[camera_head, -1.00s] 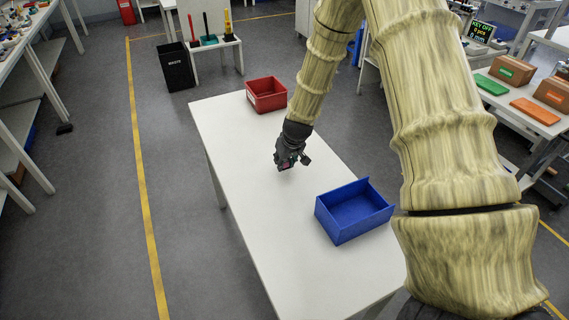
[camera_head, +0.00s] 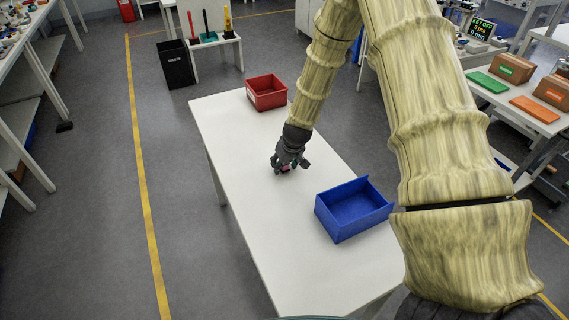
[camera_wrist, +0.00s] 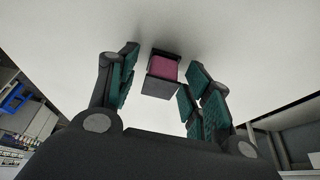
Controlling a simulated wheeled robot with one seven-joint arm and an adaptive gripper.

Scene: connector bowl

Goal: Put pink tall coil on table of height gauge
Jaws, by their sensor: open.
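The pink coil (camera_wrist: 165,70), with dark end plates, is on the white table (camera_wrist: 222,30). In the wrist view it lies between the green-padded fingers of my gripper (camera_wrist: 160,82), with a gap on each side. In the head view my gripper (camera_head: 287,168) is low over the middle of the white table (camera_head: 235,150), fingers spread. There it mostly hides the coil, of which only a small reddish patch shows. I cannot make out a height gauge table there.
A red bin (camera_head: 266,103) stands at the table's far end. A blue bin (camera_head: 328,222) stands on the table to the right of my gripper. The table's near left part is clear. A side bench at right holds brown boxes (camera_head: 511,67) and green and orange plates.

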